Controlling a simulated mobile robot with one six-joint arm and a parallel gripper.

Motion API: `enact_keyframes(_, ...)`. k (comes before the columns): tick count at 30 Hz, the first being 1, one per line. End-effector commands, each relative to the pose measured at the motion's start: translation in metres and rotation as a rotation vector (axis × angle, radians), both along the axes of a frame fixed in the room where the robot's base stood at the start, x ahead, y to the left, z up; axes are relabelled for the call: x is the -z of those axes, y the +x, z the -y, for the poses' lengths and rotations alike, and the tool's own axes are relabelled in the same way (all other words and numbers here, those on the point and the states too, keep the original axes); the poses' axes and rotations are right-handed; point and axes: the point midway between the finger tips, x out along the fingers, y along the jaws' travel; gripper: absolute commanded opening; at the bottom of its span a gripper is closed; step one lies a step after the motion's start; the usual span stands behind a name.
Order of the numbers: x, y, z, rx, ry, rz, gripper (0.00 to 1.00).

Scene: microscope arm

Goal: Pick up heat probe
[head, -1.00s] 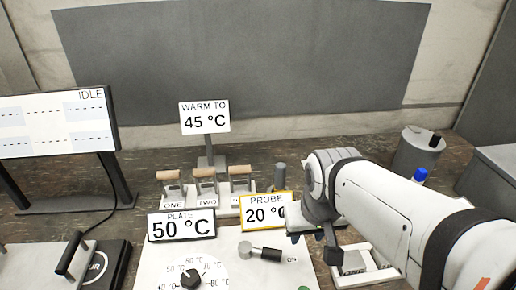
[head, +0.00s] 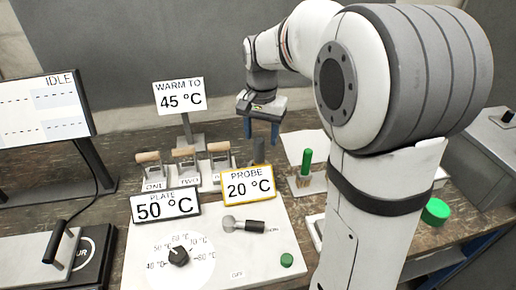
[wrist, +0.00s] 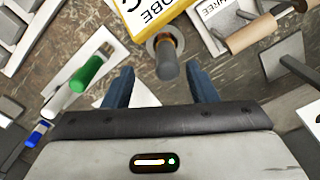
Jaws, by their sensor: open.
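The heat probe appears to be the grey upright cylinder with an orange band in the wrist view (wrist: 166,58), standing in a round holder. In the head view the grey probe (head: 259,150) shows just behind the yellow-framed PROBE 20 °C sign (head: 247,186). My gripper (head: 261,133) is above and close to it, with blue fingers pointing down. In the wrist view my gripper (wrist: 159,76) is open, and the probe's top shows between and ahead of the fingertips. Nothing is held. Whether the fingers are level with the probe is hard to tell.
Levers with wooden handles (head: 184,153) stand left of the probe. The PLATE sign (head: 165,204), WARM TO sign (head: 180,95) and white control panel (head: 215,250) are near. A green-handled tool (head: 306,165) stands right. My arm covers much of the right side.

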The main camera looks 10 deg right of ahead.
Motion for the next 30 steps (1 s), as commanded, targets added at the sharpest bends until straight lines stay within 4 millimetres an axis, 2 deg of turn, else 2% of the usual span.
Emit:
enact_keyframes(5, 0.008, 0.007, 0.000, 0.021, 0.000, -0.011, 0.52)
enact_keyframes(21, 0.075, 0.012, -0.003, 0.019, 0.001, -0.010, 0.52)
enact_keyframes(30, 0.079, 0.013, -0.003, 0.018, 0.001, -0.008, 0.51)
